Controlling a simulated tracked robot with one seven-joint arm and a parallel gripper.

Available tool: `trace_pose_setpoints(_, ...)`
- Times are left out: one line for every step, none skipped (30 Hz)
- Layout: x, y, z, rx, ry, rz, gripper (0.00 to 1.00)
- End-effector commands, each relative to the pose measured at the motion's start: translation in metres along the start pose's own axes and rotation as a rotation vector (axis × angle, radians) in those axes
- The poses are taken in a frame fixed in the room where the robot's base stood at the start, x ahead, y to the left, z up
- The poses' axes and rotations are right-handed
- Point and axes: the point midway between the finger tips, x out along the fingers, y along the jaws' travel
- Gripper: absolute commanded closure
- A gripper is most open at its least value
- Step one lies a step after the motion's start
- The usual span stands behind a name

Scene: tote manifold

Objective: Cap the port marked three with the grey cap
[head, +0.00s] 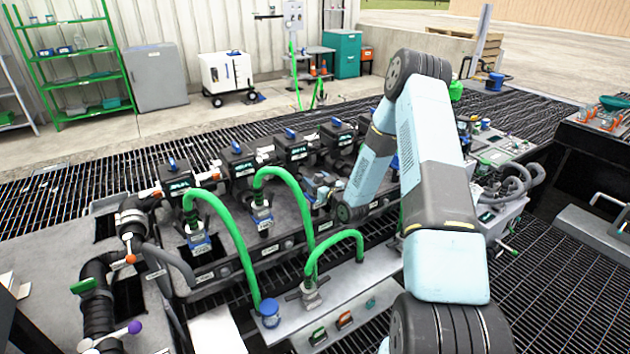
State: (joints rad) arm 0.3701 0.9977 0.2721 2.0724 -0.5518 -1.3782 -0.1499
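A row of black valve blocks with blue handles runs along the manifold (292,150). Green hoses run to fittings below the first (198,243) and second (262,215) blocks from the left. My gripper (318,190) is at the end of the light-blue arm, low in front of the third block, close to the manifold's front side. The gripper is small and partly merged with the fittings behind it, so its fingers and anything between them are unclear. The port marked three cannot be read, and I cannot make out a grey cap; the arm hides part of the row.
My arm covers the right middle. Black pipes (97,300) stand at left. Grating floor (550,290) lies open at right.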

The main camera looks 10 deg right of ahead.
Motion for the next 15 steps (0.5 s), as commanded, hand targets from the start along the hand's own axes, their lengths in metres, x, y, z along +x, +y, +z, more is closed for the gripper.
trace_pose_setpoints(-0.009,0.001,0.004,0.003,-0.01,0.002,0.34)
trace_pose_setpoints(-0.013,0.001,0.004,0.004,-0.01,0.002,0.34)
trace_pose_setpoints(-0.02,0.001,0.004,0.003,-0.01,0.002,0.34)
trace_pose_setpoints(-0.025,0.001,0.003,0.003,-0.01,0.002,0.34)
trace_pose_setpoints(-0.031,0.001,0.003,0.003,-0.01,0.002,0.34)
trace_pose_setpoints(-0.038,0.001,0.003,0.002,-0.009,0.002,0.34)
trace_pose_setpoints(-0.045,0.0,0.003,0.003,-0.009,0.002,0.34)
trace_pose_setpoints(-0.051,0.0,0.003,0.003,-0.008,0.002,0.34)
trace_pose_setpoints(-0.059,0.0,0.003,0.004,-0.009,0.001,0.34)
trace_pose_setpoints(-0.065,0.0,0.003,0.004,-0.008,0.001,0.34)
trace_pose_setpoints(-0.071,0.001,0.003,0.004,-0.007,0.002,0.34)
trace_pose_setpoints(-0.078,0.0,0.003,0.004,-0.008,0.002,0.34)
trace_pose_setpoints(-0.084,0.0,0.003,0.003,-0.008,0.002,0.34)
trace_pose_setpoints(-0.089,0.0,0.003,0.003,-0.007,0.001,0.34)
trace_pose_setpoints(-0.096,0.0,0.003,0.002,-0.007,0.001,0.34)
